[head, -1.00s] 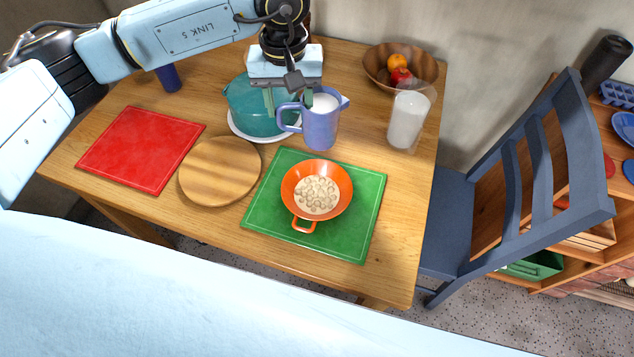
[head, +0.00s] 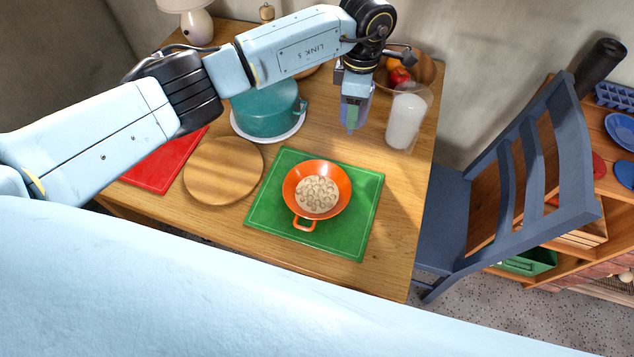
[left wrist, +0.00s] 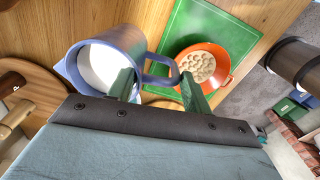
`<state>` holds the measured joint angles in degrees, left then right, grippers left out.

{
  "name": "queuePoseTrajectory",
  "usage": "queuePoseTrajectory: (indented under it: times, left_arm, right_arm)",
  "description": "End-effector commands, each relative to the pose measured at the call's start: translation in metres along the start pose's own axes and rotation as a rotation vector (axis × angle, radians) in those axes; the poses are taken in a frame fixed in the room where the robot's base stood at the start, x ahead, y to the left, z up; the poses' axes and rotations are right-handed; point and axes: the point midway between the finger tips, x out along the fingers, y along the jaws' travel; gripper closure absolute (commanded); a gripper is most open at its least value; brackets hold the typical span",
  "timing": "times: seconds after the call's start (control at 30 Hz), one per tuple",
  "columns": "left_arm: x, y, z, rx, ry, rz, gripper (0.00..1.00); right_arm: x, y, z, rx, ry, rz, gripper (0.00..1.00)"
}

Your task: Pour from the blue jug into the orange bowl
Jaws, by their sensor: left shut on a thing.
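The blue jug (head: 363,109) is at the back right of the table in the head view, largely hidden behind my left gripper (head: 353,114). In the left wrist view the jug (left wrist: 138,42) shows white liquid inside and its handle lies between the green fingers of my left gripper (left wrist: 158,88). The gripper is shut on the jug, which looks about upright; its height above the table is hard to tell. The orange bowl (head: 339,197) stands on a green mat, in front of the jug, with round beige pieces inside. My right gripper is not in view.
A glass of white liquid (head: 405,118) stands close to the right of the jug. A fruit bowl (head: 424,66) is behind. A teal pot (head: 262,112), round wooden board (head: 222,172) and red mat (head: 158,172) lie left of the green mat (head: 268,205).

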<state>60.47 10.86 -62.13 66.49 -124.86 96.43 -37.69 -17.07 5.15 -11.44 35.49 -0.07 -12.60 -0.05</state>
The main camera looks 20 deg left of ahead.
Motion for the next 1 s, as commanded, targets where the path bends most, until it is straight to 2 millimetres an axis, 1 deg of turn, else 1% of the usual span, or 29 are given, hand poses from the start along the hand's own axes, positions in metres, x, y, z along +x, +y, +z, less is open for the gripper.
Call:
queuePoseTrajectory:
  times: [0.03, 0.1, 0.3, 0.53, 0.77, 1.0]
  left_arm:
    - [0.000, 0.001, 0.008, -0.063, -0.004, -0.001, 0.97]
    - [0.004, 0.001, 0.015, -0.157, -0.006, -0.001, 0.97]
    - [0.015, 0.001, 0.036, -0.422, -0.007, -0.003, 0.97]
    - [0.029, -0.005, 0.060, -0.714, -0.010, -0.006, 0.97]
    - [0.044, -0.017, 0.083, -0.995, -0.012, -0.007, 0.97]
    - [0.059, -0.034, 0.106, -1.274, -0.016, -0.010, 0.97]
  right_arm:
    - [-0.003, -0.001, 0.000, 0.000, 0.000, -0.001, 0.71]
    - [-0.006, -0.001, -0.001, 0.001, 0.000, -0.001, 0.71]
    - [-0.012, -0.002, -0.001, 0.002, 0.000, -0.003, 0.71]
    - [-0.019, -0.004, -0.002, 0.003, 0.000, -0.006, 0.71]
    - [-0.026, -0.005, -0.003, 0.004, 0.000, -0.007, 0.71]
    - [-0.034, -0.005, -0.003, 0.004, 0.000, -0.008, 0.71]
